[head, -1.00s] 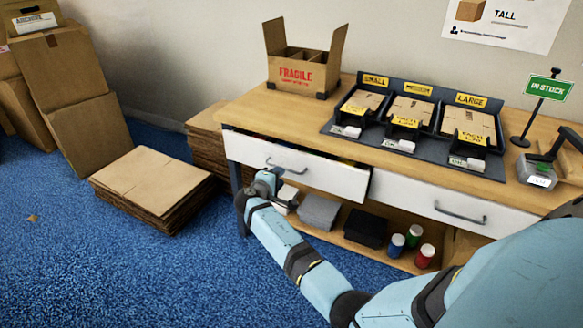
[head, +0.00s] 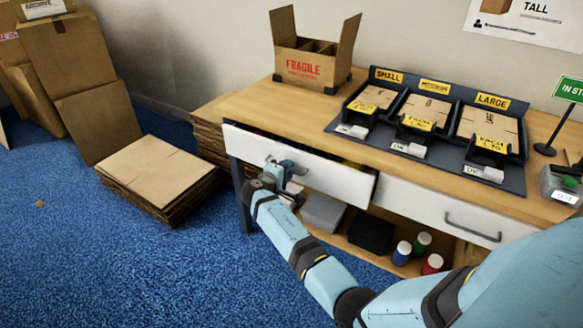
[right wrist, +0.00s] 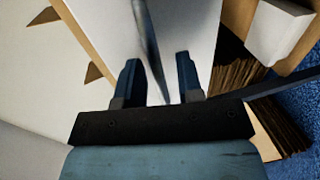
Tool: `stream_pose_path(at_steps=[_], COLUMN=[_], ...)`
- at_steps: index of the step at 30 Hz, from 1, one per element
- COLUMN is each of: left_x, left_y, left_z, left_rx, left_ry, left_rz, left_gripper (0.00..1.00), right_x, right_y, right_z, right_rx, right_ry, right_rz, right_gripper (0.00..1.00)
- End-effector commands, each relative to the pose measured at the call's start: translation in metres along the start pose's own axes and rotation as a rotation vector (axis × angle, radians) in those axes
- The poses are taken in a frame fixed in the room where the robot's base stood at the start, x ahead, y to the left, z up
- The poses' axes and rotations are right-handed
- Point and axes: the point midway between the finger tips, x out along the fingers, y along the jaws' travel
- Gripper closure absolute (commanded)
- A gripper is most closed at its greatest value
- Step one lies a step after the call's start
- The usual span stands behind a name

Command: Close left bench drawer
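The left bench drawer (head: 335,178) has a white front and stands partly pulled out from the wooden bench; a dark gap shows behind its top edge. Its grey bar handle (head: 298,168) is mostly covered by my right gripper (head: 287,169) in the head view. In the right wrist view, the handle (right wrist: 150,40) runs between the two dark blue fingers of my right gripper (right wrist: 160,82). The fingers are apart, with gaps beside the bar. My left gripper is not in view.
The right drawer (head: 430,211) looks shut. A fragile carton (head: 303,66) and a black sorting tray (head: 390,142) stand on the bench top. Flat cardboard stacks (head: 160,172) lie on the blue carpet to the left. Jars (head: 402,252) and boxes stand on the shelf below.

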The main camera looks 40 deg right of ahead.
Motion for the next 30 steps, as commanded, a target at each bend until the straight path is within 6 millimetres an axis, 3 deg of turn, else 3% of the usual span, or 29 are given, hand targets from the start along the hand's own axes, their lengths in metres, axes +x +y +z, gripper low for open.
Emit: stream_pose_path(at_steps=[14,15,19,26,30], left_x=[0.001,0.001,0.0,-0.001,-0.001], left_y=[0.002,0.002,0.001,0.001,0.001], left_z=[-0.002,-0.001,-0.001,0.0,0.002], left_rx=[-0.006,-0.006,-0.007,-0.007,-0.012], left_ry=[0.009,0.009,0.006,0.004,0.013], left_rz=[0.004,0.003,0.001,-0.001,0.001], left_gripper=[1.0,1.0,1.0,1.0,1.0], right_x=[-0.002,-0.002,-0.002,-0.001,0.015], right_y=[-0.002,-0.002,-0.002,-0.002,0.001], right_z=[-0.001,-0.001,-0.001,-0.001,-0.001], right_rx=[0.0,0.0,0.0,0.0,0.0], right_ry=[0.0,0.0,0.0,0.0,0.0], right_rz=[0.0,0.0,0.0,0.0,0.001], right_gripper=[0.66,0.68,0.98,1.0,1.0])
